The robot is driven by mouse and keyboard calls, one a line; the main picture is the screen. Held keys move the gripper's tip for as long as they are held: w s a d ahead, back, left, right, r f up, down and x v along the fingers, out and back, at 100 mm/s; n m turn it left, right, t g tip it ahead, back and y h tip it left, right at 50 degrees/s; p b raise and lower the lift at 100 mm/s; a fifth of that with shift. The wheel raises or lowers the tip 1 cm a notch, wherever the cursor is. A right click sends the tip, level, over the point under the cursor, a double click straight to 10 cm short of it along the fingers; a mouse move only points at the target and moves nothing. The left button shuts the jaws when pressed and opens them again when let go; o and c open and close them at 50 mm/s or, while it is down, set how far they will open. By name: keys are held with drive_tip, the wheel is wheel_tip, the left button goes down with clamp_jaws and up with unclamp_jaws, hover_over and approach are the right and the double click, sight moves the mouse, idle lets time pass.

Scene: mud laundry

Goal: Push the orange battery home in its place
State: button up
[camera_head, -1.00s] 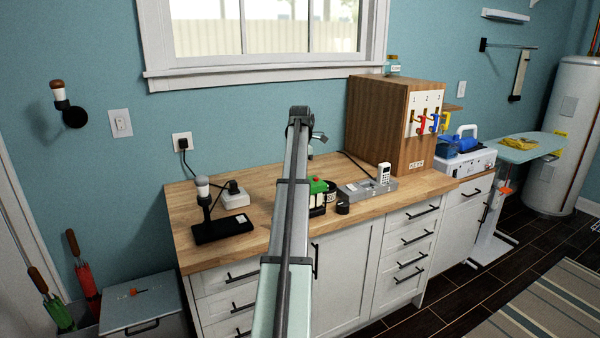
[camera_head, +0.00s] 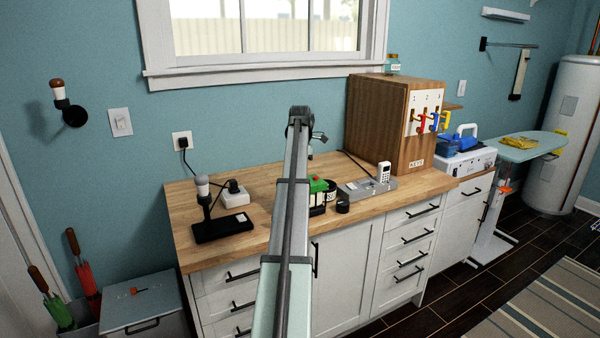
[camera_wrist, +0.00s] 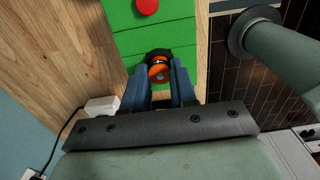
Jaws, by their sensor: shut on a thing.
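The orange battery (camera_wrist: 158,72) shows end-on between my fingertips in the wrist view. A dark round collar or opening sits around its far side, at the edge of a green face (camera_wrist: 150,42) with a red button (camera_wrist: 147,6). My gripper (camera_wrist: 161,78) is shut on the battery. How deep the battery sits is hard to tell. In the head view, a green-topped device (camera_head: 317,187) stands on the counter, partly behind my arm. My gripper and the battery are hidden there.
On the wooden counter (camera_head: 265,190), a black lamp stand (camera_head: 222,229) and white socket block (camera_head: 236,197) are left of my arm. A black cylinder (camera_head: 342,206), grey tray (camera_head: 354,191) and key cabinet (camera_head: 375,125) are to the right.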

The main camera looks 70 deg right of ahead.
drive_tip(key=o, duration=0.9)
drive_tip(key=shift+c, duration=0.2)
drive_tip(key=c, duration=0.3)
drive_tip(key=shift+c, duration=0.2)
drive_tip(key=shift+r, duration=4)
